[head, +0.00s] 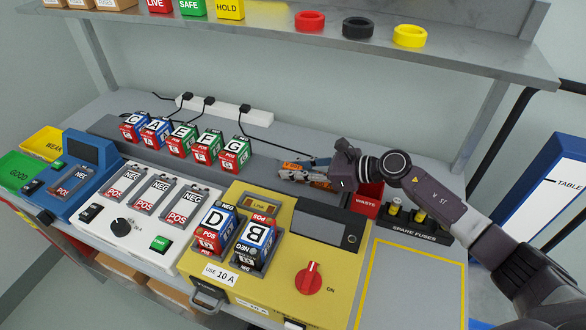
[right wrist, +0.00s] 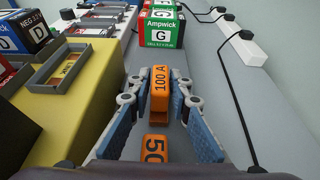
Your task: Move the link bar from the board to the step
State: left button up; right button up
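The link bar (right wrist: 160,88) appears to be the orange bridge-shaped piece marked 100 A in the right wrist view. My right gripper (right wrist: 162,82) has its fingertips close against both sides of it and looks shut on it. In the head view the right gripper (head: 290,170) is low over the right part of the grey step (head: 265,170); whether the bar touches the step is unclear. The yellow board (head: 240,283) has a framed recess marked LINK (head: 262,205), with no bar visible in it. My left gripper is not in view.
A second orange piece marked 50 (right wrist: 155,149) is just below the fingers. Several lettered cells stand left on the step, the G cell (head: 235,152) nearest. A red waste bin (head: 367,200) and spare fuses rack (head: 412,228) are at right. Black cables run behind.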

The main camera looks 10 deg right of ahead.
jog(key=shift+o, duration=1.2)
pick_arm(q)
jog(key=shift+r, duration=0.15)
pick_arm(e)
jog(key=shift+r, duration=0.2)
